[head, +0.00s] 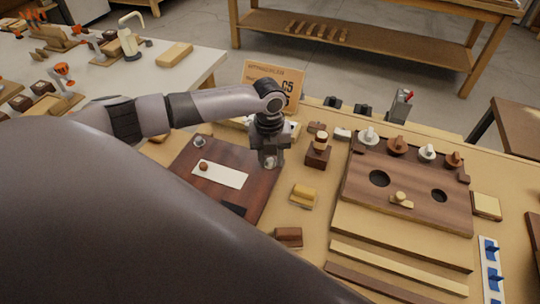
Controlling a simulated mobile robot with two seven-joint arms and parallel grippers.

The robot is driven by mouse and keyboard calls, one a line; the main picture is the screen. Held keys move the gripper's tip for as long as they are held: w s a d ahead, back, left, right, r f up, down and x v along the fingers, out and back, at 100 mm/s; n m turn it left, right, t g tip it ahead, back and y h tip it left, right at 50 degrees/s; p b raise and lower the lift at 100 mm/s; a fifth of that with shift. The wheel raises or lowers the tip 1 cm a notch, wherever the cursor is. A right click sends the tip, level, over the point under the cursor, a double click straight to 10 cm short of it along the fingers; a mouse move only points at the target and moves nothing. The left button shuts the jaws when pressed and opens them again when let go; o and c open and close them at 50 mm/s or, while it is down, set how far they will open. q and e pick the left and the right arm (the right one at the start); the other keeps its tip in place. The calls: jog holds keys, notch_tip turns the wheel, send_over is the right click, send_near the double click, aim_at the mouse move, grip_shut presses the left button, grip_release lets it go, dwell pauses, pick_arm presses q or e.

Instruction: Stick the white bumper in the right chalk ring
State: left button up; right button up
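A dark reddish-brown panel (256,200) lies flat left of centre. A small pale ring-like spot (199,142) shows near its upper left corner; I cannot tell whether a bumper sits in it. A white strip (232,178) lies on the panel with one small brown bumper (203,166) on it. My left gripper (269,162) points down at the panel's upper right. Something small and pale shows at its fingertips; I cannot tell whether it is the white bumper, a chalk ring or a finger. No right ring shows clearly. My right gripper is not in view.
A dark card (233,209) lies at the panel's front. Right of it are a brown block stack (317,153), a yellow block (303,194) and a brown block (289,236). A wooden board (372,205) with two dark holes and several knobs stands further right.

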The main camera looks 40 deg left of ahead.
pick_arm(q)
jog(key=shift+s+a+f, duration=0.1)
jog(key=shift+s+a, duration=0.05)
jog(key=shift+a, duration=0.15)
dwell(0.5)
jog(key=o, duration=0.3)
jog(key=shift+o, duration=0.2)
jog(key=shift+d+r, duration=0.15)
jog(key=shift+r, duration=3.7)
